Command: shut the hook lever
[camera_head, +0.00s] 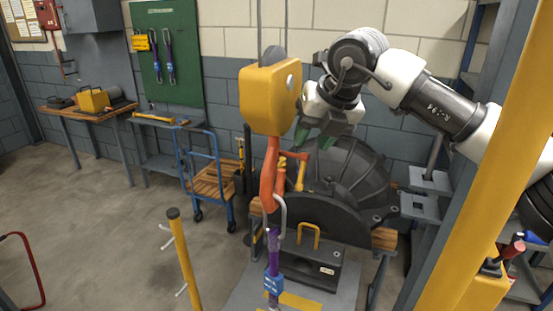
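A yellow hook block (268,98) hangs in the middle of the view with an orange-red hook (268,180) under it. A red lever (293,155) sticks out to the right from the hook's upper part; I cannot tell whether it is fully shut. A grey metal loop (281,208) runs through the hook's lower end, above a purple sling (274,250) with a blue fitting. My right gripper (314,137) has green fingertips, which are apart, and it is just above and right of the lever. No contact shows. My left gripper is not in view.
A dark round casing half (345,175) stands behind the hook on a wooden-topped bench. A yellow post (184,260) with pegs stands front left, and a yellow column (490,150) crosses the right. A blue cart (208,180) stands at left; the floor front left is mostly free.

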